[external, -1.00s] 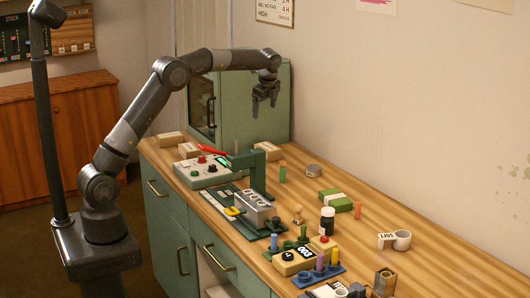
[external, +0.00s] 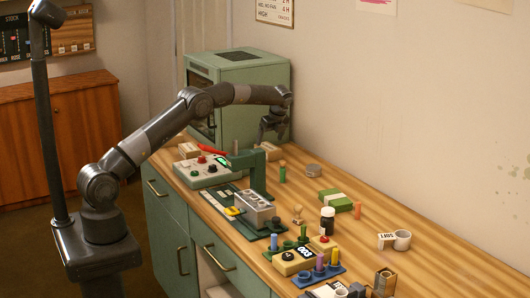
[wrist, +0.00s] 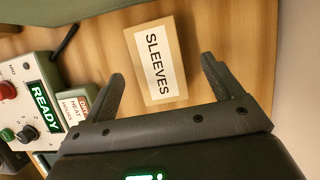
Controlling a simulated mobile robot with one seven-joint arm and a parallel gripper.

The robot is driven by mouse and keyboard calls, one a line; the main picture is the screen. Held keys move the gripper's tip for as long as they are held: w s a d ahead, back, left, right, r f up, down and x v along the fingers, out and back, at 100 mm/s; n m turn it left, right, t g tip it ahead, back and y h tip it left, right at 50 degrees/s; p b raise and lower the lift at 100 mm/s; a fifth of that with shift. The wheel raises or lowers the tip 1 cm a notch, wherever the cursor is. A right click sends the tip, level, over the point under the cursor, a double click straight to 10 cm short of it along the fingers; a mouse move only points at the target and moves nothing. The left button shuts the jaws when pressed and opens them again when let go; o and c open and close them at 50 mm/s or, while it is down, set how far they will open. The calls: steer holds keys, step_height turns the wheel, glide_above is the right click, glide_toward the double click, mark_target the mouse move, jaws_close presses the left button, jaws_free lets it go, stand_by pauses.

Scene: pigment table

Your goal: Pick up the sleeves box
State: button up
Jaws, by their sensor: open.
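The sleeves box (wrist: 182,62) is a small tan box with a white label reading SLEEVES, lying on the wooden tabletop in the wrist view. In the external view a tan box (external: 269,149), apparently the same one, lies below my gripper (external: 272,136), partly hidden by the green stand. My gripper also shows in the wrist view (wrist: 163,67), with its fingers spread wide to either side of the box and nothing between them. The fingers appear to be above the box; I cannot tell the exact height.
A control panel with a READY display (wrist: 41,97) lies left of the box in the wrist view. The green cabinet (external: 240,90) stands close behind my gripper. The green stand (external: 258,175) rises nearby. The wall is close on the right.

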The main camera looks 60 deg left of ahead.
mark_target(268, 147)
steer(key=shift+s+d+x, duration=0.1)
steer(key=shift+d+x, duration=0.1)
steer(key=shift+x, duration=1.1)
steer(key=shift+s+d+x, duration=0.1)
steer(key=shift+d+x, duration=0.1)
steer(key=shift+x, duration=1.1)
steer(key=shift+f, duration=0.4)
steer(key=c, duration=1.2)
steer(key=shift+o, duration=0.2)
steer(key=shift+r, duration=0.1)
